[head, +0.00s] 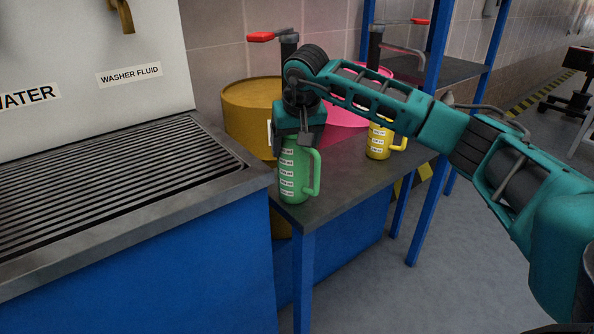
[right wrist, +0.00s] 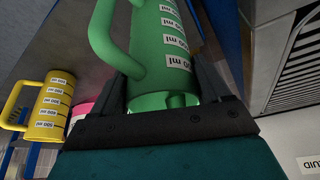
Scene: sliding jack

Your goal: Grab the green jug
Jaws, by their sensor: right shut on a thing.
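The green jug (head: 294,172) stands upright near the front corner of the dark bench, its handle towards the right. It has white labels down its side. My right gripper (head: 300,137) comes from above and is shut on the jug's top. In the right wrist view the green jug (right wrist: 165,60) sits between the two dark fingers (right wrist: 170,95), and part of its rim shows. My left gripper is not in view.
A yellow jug (head: 378,141) stands behind on the bench (head: 340,180). A yellow-brown drum (head: 250,110) and a pink container (head: 345,112) with red-handled taps are at the back. A grated metal counter (head: 110,190) adjoins on the left.

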